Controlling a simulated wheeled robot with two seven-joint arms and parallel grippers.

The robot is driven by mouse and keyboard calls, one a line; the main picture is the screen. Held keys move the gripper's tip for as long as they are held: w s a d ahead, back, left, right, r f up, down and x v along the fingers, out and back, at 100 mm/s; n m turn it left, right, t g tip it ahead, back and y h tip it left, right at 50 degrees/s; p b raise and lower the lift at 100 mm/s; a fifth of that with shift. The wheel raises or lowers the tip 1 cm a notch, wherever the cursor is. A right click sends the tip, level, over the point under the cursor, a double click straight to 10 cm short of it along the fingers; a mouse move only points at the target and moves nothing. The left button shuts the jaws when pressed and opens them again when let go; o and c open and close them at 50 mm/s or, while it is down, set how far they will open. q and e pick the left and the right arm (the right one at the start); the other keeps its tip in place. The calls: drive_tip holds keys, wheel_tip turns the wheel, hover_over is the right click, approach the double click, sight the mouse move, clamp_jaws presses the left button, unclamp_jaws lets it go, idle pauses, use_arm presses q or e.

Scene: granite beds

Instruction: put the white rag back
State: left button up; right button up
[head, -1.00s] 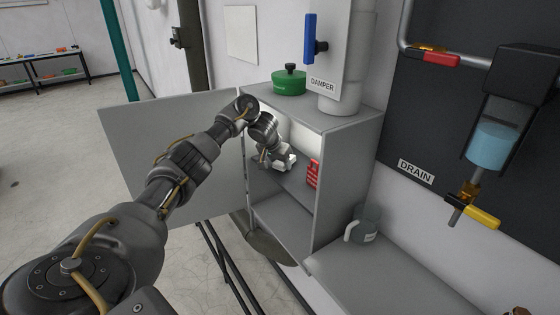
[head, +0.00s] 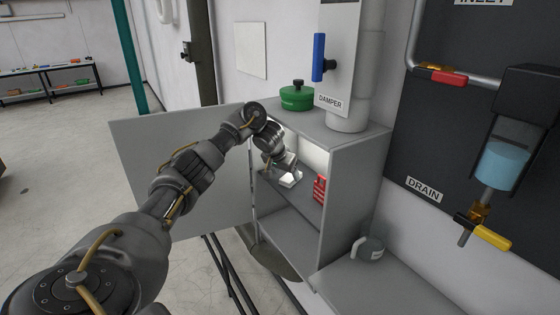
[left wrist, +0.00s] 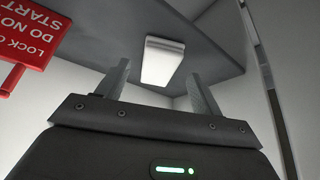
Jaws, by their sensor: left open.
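The white rag (head: 291,180) shows as a small white folded piece on the upper shelf of the open grey cabinet (head: 345,215). In the left wrist view the rag (left wrist: 162,62) lies flat on the grey shelf, just past my fingertips. My left gripper (head: 282,170) reaches into the upper compartment from the left, partly hiding the rag. In the left wrist view its two fingers (left wrist: 160,72) stand apart with nothing held between them, and the rag is seen in the gap. My right gripper is not in view.
A red lockout tag (head: 319,188) stands beside the rag; it shows upside down in the left wrist view (left wrist: 28,42). The cabinet door (head: 180,150) is open at left.

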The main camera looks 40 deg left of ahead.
use_arm(q)
drive_tip(key=p+v, duration=0.2)
drive_tip(key=v, duration=0.8)
drive_tip(key=shift+p, duration=0.4)
drive_tip(key=shift+s, duration=0.15)
